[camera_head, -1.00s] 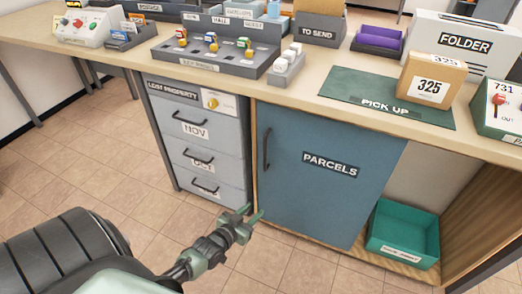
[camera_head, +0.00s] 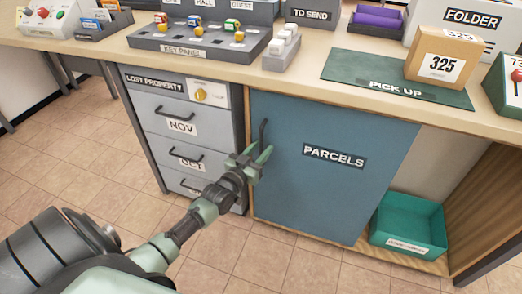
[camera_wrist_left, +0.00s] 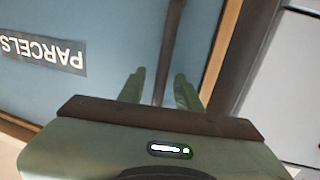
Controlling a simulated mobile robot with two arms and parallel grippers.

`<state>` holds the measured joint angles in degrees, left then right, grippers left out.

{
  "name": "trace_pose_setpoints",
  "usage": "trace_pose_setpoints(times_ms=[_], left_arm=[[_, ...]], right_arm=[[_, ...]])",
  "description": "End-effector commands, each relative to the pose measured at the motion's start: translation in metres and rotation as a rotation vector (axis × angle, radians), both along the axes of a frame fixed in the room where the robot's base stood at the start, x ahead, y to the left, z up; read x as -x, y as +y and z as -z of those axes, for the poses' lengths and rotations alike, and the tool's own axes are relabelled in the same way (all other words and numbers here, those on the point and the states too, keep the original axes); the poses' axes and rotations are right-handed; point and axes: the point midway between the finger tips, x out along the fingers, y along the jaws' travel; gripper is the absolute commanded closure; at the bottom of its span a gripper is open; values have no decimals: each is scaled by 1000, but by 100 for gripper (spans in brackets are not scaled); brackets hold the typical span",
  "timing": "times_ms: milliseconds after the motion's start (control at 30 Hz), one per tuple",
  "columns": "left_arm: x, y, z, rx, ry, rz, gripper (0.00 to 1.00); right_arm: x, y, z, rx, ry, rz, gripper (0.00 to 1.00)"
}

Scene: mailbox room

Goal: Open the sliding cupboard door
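The blue sliding cupboard door (camera_head: 330,190) labelled PARCELS covers the left part of the cupboard under the counter. Its dark vertical handle (camera_head: 264,134) is near the door's left edge. My left gripper (camera_head: 250,158) is at the lower part of the handle. In the left wrist view, the handle (camera_wrist_left: 170,50) runs between the two green fingers of my left gripper (camera_wrist_left: 160,90), which stand apart on either side of it. The door's label (camera_wrist_left: 42,55) shows upside down there. My right gripper is not in view.
To the right of the door, the cupboard is open, with a teal bin (camera_head: 408,226) inside. Grey drawers (camera_head: 184,128) stand left of the door. The counter above holds a key panel (camera_head: 200,42), a box marked 325 (camera_head: 442,62) and a green pick-up mat (camera_head: 385,82).

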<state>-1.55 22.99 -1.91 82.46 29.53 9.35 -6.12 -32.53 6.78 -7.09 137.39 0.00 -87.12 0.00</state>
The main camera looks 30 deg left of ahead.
Motion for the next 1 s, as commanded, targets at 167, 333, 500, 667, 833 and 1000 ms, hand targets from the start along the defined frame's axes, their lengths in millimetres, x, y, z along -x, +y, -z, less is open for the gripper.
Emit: trace_pose_setpoints(times_ms=[167,333,500,667,833,1000], left_arm=[[-1,0,0,0,1,0,66],[-1,0,0,0,1,0,94],[-1,0,0,0,1,0,100],[-1,0,0,0,1,0,100],[-1,0,0,0,1,0,100],[-1,0,1,0,1,0,100]], right_arm=[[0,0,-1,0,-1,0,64],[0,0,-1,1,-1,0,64],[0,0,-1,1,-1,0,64],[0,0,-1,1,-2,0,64],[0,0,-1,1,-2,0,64],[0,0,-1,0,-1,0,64]])
